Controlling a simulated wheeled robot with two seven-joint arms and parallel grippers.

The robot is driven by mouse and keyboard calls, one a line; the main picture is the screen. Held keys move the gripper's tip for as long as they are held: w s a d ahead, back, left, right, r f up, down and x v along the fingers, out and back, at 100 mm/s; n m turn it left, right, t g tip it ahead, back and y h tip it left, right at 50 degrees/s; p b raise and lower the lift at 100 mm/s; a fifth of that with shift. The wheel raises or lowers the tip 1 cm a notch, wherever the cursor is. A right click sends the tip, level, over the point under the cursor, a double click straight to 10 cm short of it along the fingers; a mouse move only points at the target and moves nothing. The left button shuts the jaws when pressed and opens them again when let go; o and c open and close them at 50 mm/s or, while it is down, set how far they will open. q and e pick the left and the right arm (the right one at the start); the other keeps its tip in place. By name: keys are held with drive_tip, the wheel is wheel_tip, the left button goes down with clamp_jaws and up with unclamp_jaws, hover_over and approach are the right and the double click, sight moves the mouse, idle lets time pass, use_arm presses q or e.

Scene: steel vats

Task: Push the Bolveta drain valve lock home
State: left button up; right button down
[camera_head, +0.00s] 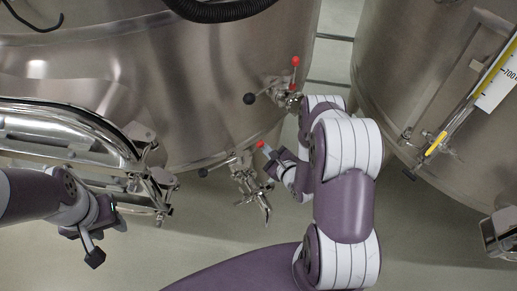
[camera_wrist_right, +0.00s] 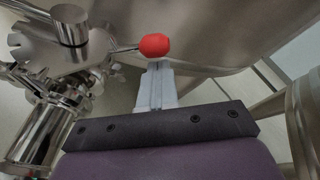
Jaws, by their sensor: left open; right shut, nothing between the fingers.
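A steel drain valve (camera_head: 250,185) sits low on the middle vat, with a red-knobbed lock (camera_head: 260,145) and a black-knobbed lever (camera_head: 203,172). No Bolveta name is readable. My right gripper (camera_head: 269,153) is shut and empty, its tips right at the red knob. In the right wrist view, the red knob (camera_wrist_right: 155,45) is just beyond the closed fingertips (camera_wrist_right: 156,68), on a thin rod from the steel valve body (camera_wrist_right: 65,60) at left. Whether they touch, I cannot tell. My left gripper (camera_head: 95,250) is open and empty at lower left, away from the valve.
A second valve (camera_head: 285,95) with red and black knobs is higher on the middle vat (camera_head: 190,90), close to my right arm. Another vat (camera_head: 410,80) with a yellow gauge (camera_head: 437,143) stands right. A polished steel hatch (camera_head: 60,125) is left. The floor below is clear.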

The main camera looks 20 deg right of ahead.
drive_tip(key=shift+a+r, duration=0.1)
drive_tip(key=shift+r, duration=0.1)
idle(0.4)
drive_tip(key=shift+s+a+r+p, duration=0.1)
drive_tip(key=shift+a+r+p, duration=0.35)
drive_tip(key=shift+r+p, duration=0.25)
drive_tip(key=shift+s+a+r+p, duration=0.1)
drive_tip(key=shift+a+r+p, duration=0.4)
drive_tip(key=shift+p, duration=0.2)
drive_tip(key=shift+r, duration=0.1)
drive_tip(key=shift+a+r+p, duration=0.2)
drive_tip(key=shift+r+p, duration=0.05)
drive_tip(key=shift+p, duration=0.05)
drive_tip(key=p, duration=0.3)
approach(261, 146)
drive_tip(key=w, duration=0.1)
drive_tip(key=shift+w+d, duration=0.1)
drive_tip(key=shift+d, duration=0.25)
